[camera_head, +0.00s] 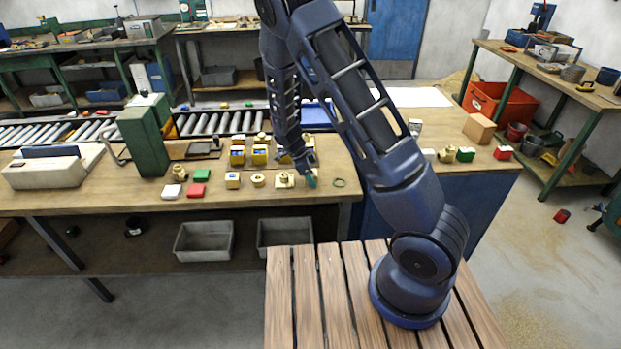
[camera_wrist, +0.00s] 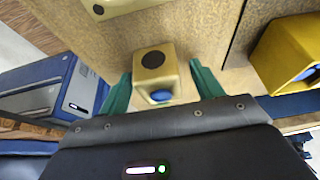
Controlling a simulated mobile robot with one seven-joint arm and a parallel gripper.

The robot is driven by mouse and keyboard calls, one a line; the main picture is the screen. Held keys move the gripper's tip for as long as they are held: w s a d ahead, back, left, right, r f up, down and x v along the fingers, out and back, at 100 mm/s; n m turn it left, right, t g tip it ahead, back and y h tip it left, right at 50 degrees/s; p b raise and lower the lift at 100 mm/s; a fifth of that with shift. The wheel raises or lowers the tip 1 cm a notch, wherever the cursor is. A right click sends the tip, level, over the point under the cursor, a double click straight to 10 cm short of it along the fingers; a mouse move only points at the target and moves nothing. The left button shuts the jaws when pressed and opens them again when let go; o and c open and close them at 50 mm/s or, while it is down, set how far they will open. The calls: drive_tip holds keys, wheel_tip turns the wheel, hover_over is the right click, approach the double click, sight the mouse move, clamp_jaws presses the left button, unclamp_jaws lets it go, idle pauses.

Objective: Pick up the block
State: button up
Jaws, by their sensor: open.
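A small brass-coloured block (camera_wrist: 153,62) with a dark round hole in its top and a blue spot on one side shows in the wrist view. It sits between the two green fingers of my gripper (camera_wrist: 160,74), which is open, one finger on each side. I cannot tell whether either finger touches it. In the head view my gripper (camera_head: 306,173) is low over the front right part of the workbench (camera_head: 120,203). My arm and gripper hide part of that spot, so I cannot single out this block there.
A larger yellow block (camera_wrist: 288,52) is close at right in the wrist view. A roller conveyor (camera_head: 215,123) runs behind.

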clamp_jaws()
drive_tip(key=shift+r, duration=0.1)
